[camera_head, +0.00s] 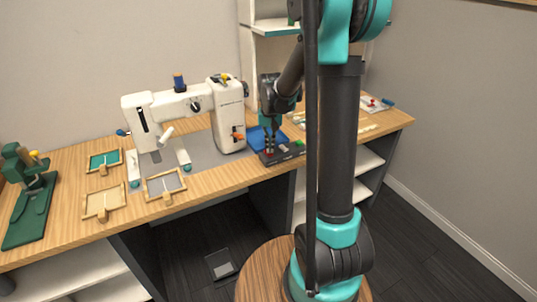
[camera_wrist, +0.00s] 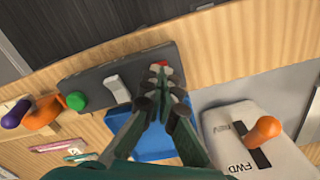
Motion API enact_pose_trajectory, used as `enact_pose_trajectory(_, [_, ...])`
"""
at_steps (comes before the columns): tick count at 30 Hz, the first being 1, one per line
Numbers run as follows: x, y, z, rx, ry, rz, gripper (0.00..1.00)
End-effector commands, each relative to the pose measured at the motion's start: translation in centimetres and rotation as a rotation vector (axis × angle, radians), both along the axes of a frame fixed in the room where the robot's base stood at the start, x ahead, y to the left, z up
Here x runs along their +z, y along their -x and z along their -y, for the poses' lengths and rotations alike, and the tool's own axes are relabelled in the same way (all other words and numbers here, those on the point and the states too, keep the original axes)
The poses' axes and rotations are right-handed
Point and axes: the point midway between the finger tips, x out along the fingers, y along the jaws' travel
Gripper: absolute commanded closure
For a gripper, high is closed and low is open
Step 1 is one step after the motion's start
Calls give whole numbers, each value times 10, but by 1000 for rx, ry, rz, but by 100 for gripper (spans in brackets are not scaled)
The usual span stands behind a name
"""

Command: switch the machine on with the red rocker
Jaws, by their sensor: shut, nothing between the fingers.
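The white sewing machine (camera_head: 228,115) stands on the wooden table left of my gripper. A dark control box (camera_head: 290,153) sits at the table's front edge, right of the machine. In the wrist view the box (camera_wrist: 98,83) carries a green round button (camera_wrist: 76,101), a pale grey lever (camera_wrist: 117,89) and the red rocker (camera_wrist: 161,63) near one end. My gripper (camera_wrist: 160,80) is shut and empty, pointing down with its fingertips at the rocker and partly hiding it. I cannot tell whether they touch it.
A blue tray (camera_wrist: 155,145) lies behind the box. The machine's FWD/REV lever with an orange knob (camera_wrist: 264,130) is close beside my gripper. Wooden frames (camera_head: 165,184) and a green press (camera_head: 32,200) stand further left. A shelf unit (camera_head: 275,27) rises behind.

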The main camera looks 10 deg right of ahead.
Motion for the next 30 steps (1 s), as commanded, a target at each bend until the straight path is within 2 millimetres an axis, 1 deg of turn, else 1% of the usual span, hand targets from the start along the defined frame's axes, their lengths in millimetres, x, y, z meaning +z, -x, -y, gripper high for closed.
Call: enact_pose_trajectory(30, [-12,0,0,0,0,0,100])
